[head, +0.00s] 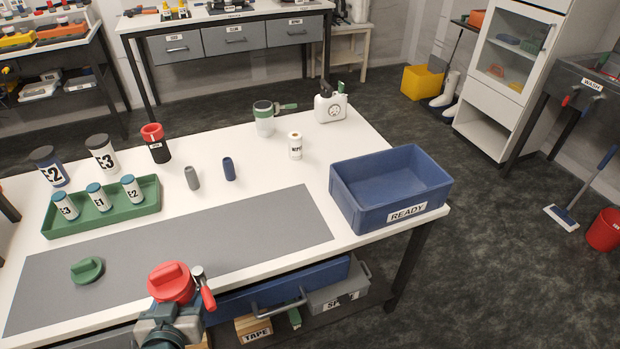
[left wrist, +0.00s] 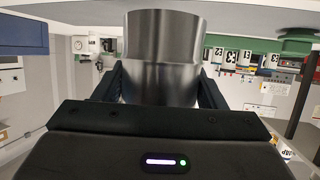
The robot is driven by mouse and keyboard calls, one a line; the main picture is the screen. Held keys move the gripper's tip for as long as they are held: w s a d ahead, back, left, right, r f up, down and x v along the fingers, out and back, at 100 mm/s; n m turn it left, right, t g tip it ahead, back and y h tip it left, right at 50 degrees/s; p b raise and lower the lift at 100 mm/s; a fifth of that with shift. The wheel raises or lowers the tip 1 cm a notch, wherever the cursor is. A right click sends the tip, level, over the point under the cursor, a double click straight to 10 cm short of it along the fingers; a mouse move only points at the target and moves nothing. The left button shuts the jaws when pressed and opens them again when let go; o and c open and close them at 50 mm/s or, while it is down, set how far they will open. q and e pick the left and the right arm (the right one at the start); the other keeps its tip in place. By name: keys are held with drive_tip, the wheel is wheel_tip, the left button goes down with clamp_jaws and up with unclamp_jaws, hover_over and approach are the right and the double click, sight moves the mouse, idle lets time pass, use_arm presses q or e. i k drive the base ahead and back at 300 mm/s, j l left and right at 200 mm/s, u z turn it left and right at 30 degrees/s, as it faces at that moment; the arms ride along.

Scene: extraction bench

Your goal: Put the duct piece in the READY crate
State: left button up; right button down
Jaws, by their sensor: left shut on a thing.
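My left gripper (head: 170,312) is at the bottom of the head view, in front of the bench's front edge. It is shut on the duct piece, a grey metal cylinder (left wrist: 163,55) in the left wrist view. In the head view the duct piece shows a round red cap (head: 172,280) with a ridge on top and a red-handled lever (head: 205,288) at its side. The READY crate (head: 408,214) is blue, open-topped and looks empty. It stands at the bench's right corner, well right of the gripper. My right gripper is not in view.
A grey mat (head: 200,240) lies along the bench front, with a green cap (head: 87,270) on it. A green tray (head: 100,213) holds labelled jars. Small grey and blue cylinders, a wipes roll (head: 295,147) and a white jug (head: 330,107) stand behind. The mat's right half is clear.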

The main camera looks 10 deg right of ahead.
sight(409, 184)
drive_tip(key=i+l+u, duration=0.1)
drive_tip(key=l+u, duration=0.2)
drive_tip(key=l, duration=1.8)
